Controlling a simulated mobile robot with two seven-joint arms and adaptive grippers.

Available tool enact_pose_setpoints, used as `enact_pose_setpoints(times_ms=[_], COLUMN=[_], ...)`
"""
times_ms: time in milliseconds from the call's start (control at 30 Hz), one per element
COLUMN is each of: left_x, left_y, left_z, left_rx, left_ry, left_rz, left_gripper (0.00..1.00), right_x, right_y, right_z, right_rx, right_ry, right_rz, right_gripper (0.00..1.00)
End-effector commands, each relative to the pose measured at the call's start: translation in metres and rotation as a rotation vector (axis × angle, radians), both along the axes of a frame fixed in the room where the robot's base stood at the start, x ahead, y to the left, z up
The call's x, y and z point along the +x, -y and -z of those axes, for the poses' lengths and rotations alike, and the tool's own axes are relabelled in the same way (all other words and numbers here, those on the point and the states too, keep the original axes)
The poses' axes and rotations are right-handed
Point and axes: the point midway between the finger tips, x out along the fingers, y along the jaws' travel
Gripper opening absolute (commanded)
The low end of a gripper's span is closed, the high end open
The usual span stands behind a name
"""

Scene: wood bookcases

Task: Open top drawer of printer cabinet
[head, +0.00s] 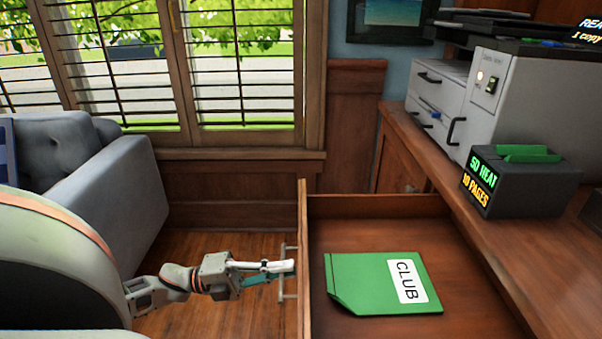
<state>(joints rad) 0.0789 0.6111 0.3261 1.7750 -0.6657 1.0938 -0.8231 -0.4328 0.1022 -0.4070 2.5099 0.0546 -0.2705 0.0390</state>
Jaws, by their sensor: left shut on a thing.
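The top drawer (375,207) of the wooden printer cabinet (520,262) stands pulled far out, and its inside is in view. A green folder (365,285) with a white CLUB label lies flat in it. My left gripper (284,267) is at the drawer's front panel, on its outer side, shut on the pale metal handle (287,295). The gripper covers the middle of the handle. The near end of the drawer is cut off by the picture's lower edge. My right gripper is not in view.
A grey printer (525,95) and a dark box with green slots (515,185) stand on the cabinet top. A grey sofa (125,190) is at the left. Shuttered windows are behind.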

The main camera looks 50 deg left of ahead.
Motion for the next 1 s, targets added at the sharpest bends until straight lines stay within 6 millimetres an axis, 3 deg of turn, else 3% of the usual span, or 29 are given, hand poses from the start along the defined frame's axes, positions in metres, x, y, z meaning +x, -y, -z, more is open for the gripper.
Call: enact_pose_setpoints(times_ms=[500, 533, 1000], left_x=[-0.005, -0.005, -0.013], left_y=[-0.004, -0.004, -0.011], left_z=[0.0, 0.0, 0.003], left_rx=[0.0, 0.0, 0.001], left_ry=[0.0, 0.0, -0.003], left_rz=[0.0, 0.0, -0.002], left_gripper=[0.0, 0.13, 0.13], right_x=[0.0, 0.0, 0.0], right_y=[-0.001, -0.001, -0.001], right_z=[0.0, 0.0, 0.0], right_rx=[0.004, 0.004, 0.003], right_ry=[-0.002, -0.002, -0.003], right_rz=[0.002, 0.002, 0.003], right_gripper=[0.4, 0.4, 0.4])
